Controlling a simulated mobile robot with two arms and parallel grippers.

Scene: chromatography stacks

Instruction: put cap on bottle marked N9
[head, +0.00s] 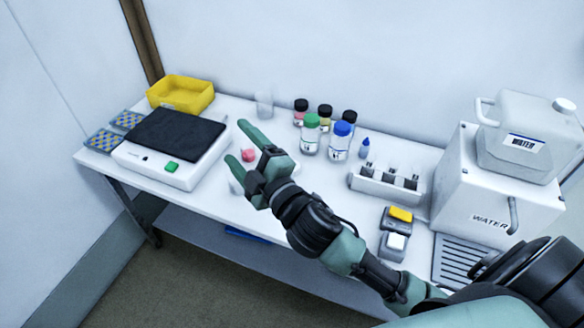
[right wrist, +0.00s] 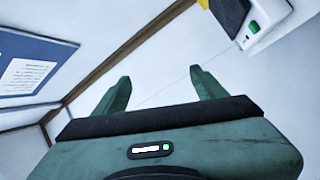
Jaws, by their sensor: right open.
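No N9 marking is readable. A small pinkish-red thing (head: 249,155), possibly a cap, shows between the fingers of my right gripper (head: 238,140); what it rests on is mostly hidden. The gripper is open with its fingers spread, above the table. In the right wrist view the gap between the fingers (right wrist: 160,82) is empty. My left gripper is not in view.
A scale (head: 172,178) and yellow bin (head: 181,91) stand left. A clear beaker (head: 264,104) is at the back. A blue-tipped dropper bottle (head: 364,148), white rack (head: 378,188), yellow-topped device (head: 400,215) and water dispenser (head: 475,190) stand right.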

